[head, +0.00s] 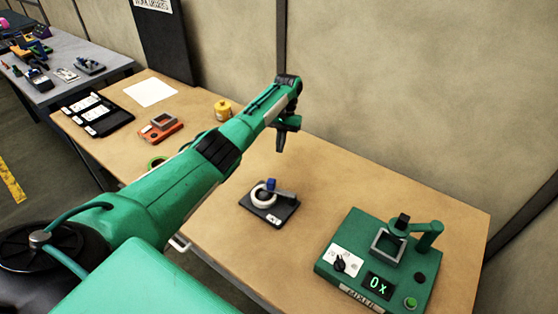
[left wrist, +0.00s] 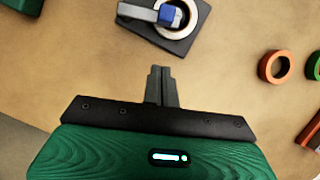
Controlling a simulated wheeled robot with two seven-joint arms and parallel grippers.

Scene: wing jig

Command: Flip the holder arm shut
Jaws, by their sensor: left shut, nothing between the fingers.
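The holder is a dark base plate (head: 262,213) on the table, with a white ring (head: 264,198) on it. Its grey holder arm (head: 284,194) reaches from the right side of the plate toward the ring and has a blue tip (head: 271,184). In the left wrist view the grey arm (left wrist: 138,12) and its blue tip (left wrist: 168,15) overlap the white ring (left wrist: 186,22); whether the tip touches the ring, I cannot tell. My left gripper (head: 280,150) is shut and empty, pointing down above the table behind the holder. Its closed fingers (left wrist: 161,72) are apart from the holder.
A green mixer box (head: 340,285) with a swing arm stands at the right front. An orange device (head: 160,128), a yellow pot (head: 222,110), a black tray (head: 98,115) and white paper (head: 150,92) are farther left.

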